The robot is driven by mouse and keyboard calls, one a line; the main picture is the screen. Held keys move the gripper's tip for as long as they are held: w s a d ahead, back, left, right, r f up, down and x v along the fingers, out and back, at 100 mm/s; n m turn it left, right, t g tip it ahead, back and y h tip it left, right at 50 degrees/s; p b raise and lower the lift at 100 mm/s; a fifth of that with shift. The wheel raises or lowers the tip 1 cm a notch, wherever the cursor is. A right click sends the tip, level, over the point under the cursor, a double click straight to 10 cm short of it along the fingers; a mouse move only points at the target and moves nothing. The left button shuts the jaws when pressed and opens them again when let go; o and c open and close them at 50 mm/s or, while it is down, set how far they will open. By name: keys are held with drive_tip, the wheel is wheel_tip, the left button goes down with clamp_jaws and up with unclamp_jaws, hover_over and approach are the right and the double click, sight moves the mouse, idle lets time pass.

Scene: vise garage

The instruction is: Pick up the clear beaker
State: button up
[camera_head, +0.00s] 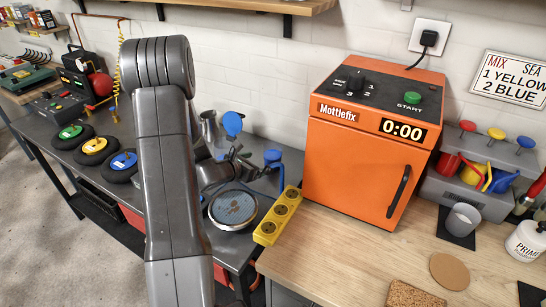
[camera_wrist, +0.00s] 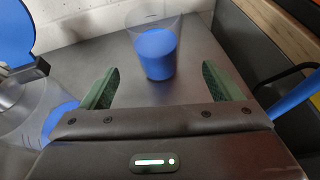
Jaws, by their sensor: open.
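A clear beaker (camera_wrist: 157,52) with blue contents stands upright on the grey metal bench top (camera_wrist: 190,75) in the wrist view. My gripper (camera_wrist: 160,82) is open, with its two green fingertips apart and nothing between them. The beaker is just beyond the fingertips, roughly centred between them, and not visibly touched. In the head view my arm and wrist largely hide this spot, so I cannot clearly make out the beaker there. A second cup (camera_head: 462,222), pale and translucent, stands on a dark mat on the wooden bench.
Beside my gripper are a metal jug (camera_head: 208,128), a blue disc (camera_head: 232,123) and a round sieve-like dish (camera_head: 233,208). The yellow strip (camera_head: 279,215) and orange Mottlefix machine (camera_head: 365,150) stand to the right. A white brick wall (camera_wrist: 80,20) rises behind the beaker.

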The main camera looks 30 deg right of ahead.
sight(266, 158)
drive_tip(key=shift+w+p+x, duration=0.1)
drive_tip(key=shift+p+x, duration=0.6)
drive_tip(key=shift+x, duration=1.25)
drive_tip(key=shift+w+p+x, duration=0.15)
drive_tip(key=shift+p+x, duration=0.55)
drive_tip(key=shift+x, duration=1.25)
drive_tip(key=shift+a, duration=0.1)
drive_tip(key=shift+c, duration=0.3)
drive_tip(key=c, duration=1.1)
drive_tip(key=shift+c, duration=0.3)
drive_tip(key=shift+r, duration=0.15)
